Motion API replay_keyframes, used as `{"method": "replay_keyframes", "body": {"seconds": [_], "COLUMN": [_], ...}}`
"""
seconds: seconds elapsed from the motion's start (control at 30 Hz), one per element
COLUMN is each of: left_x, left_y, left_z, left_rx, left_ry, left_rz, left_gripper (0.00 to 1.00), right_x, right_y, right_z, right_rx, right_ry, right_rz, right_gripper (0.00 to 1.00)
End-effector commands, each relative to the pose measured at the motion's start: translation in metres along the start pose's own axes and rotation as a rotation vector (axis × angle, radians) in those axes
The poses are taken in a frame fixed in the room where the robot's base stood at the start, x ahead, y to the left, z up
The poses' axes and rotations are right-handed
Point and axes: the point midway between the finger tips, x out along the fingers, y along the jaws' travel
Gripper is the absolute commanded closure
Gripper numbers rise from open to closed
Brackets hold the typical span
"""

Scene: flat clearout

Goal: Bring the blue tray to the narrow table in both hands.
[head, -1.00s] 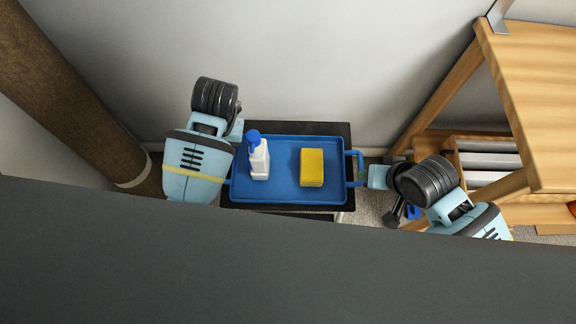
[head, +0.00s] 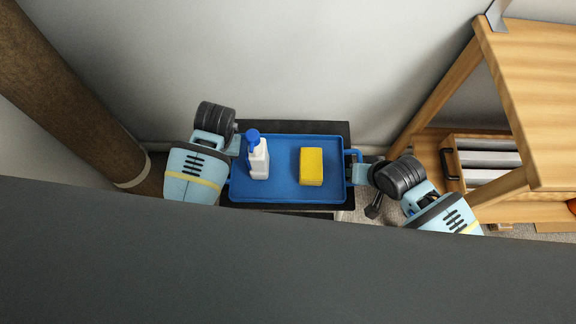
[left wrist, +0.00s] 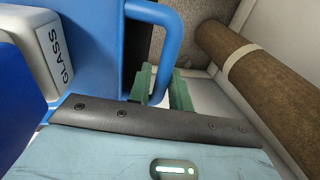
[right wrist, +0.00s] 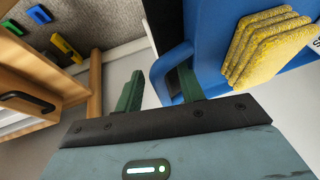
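The blue tray (head: 288,193) rests level on a low black stand against the wall. It carries a white spray bottle (head: 259,160) with a blue top and a yellow sponge block (head: 311,166). My left gripper (head: 236,145) is at the tray's left handle; in the left wrist view its green fingers (left wrist: 162,88) sit close on both sides of the handle bar (left wrist: 174,40). My right gripper (head: 356,171) is at the right handle; in the right wrist view its fingers (right wrist: 158,92) are spread, one inside the handle loop (right wrist: 160,72), with a gap showing.
The black stand (head: 335,128) shows around the tray. A wooden shelf unit (head: 535,90) stands at the right, with a crate (head: 450,160) on its lower level. A brown rolled-up item (head: 75,95) leans at the left. A dark surface (head: 280,260) fills the foreground.

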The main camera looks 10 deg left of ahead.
Motion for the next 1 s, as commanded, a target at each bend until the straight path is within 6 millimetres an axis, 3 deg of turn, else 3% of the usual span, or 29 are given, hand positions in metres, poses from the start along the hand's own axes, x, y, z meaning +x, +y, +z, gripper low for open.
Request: {"method": "replay_keyframes", "body": {"seconds": [0.13, 0.3, 0.43, 1.0], "left_x": [0.0000, -0.0001, -0.0002, -0.0057], "left_y": [-0.0001, 0.0000, 0.0000, -0.0009], "left_z": [0.0001, 0.0001, 0.0001, -0.0017], "left_rx": [0.000, 0.000, 0.000, -0.001], "left_ry": [0.000, 0.000, 0.000, 0.005], "left_rz": [0.000, 0.000, 0.000, 0.000], "left_gripper": [0.80, 1.00, 1.00, 1.00], "right_x": [-0.0002, -0.0003, -0.0003, -0.0048], "right_y": [-0.0001, 0.0000, 0.0000, -0.0010], "right_z": [-0.0001, -0.0001, -0.0001, -0.0038], "right_rx": [0.000, 0.000, 0.000, -0.001], "right_ry": [0.000, 0.000, 0.000, 0.005], "right_rz": [0.000, 0.000, 0.000, -0.001], "right_gripper": [0.61, 0.84, 1.00, 1.00]}}
